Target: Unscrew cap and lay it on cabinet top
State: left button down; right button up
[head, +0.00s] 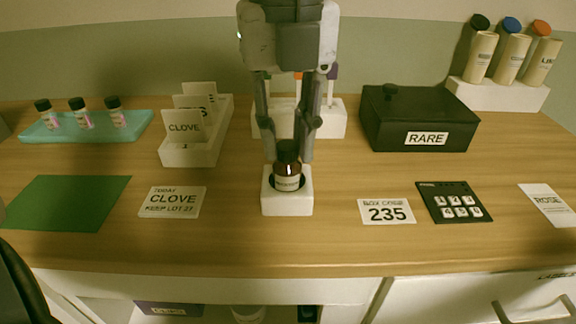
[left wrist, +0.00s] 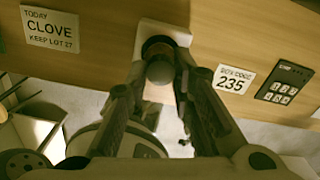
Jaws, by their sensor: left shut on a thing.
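A brown bottle (head: 287,177) with a pale label stands upright in a white square holder (head: 287,204) at the middle of the wooden cabinet top (head: 330,245). Its dark cap (head: 288,151) sits on the bottle's top. My left gripper (head: 289,152) comes down from above and is shut on the cap, one finger on each side. In the left wrist view the round cap (left wrist: 160,70) shows between the fingertips, and it hides most of the bottle. My right gripper is not in view.
A green mat (head: 66,203) lies at left, near a CLOVE card (head: 173,202). A 235 card (head: 387,211) and keypad (head: 454,202) lie at right. Behind stand a card box (head: 197,150), a black RARE box (head: 420,118) and a teal vial tray (head: 87,127). The front strip is clear.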

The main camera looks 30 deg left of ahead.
aim_at(288, 146)
pick_arm(q)
jog(key=shift+n, duration=1.2)
jog(key=n, duration=0.5)
jog(key=shift+n, duration=0.3)
jog(key=n, duration=0.9)
jog(key=shift+n, duration=0.4)
jog(key=shift+r, duration=3.15)
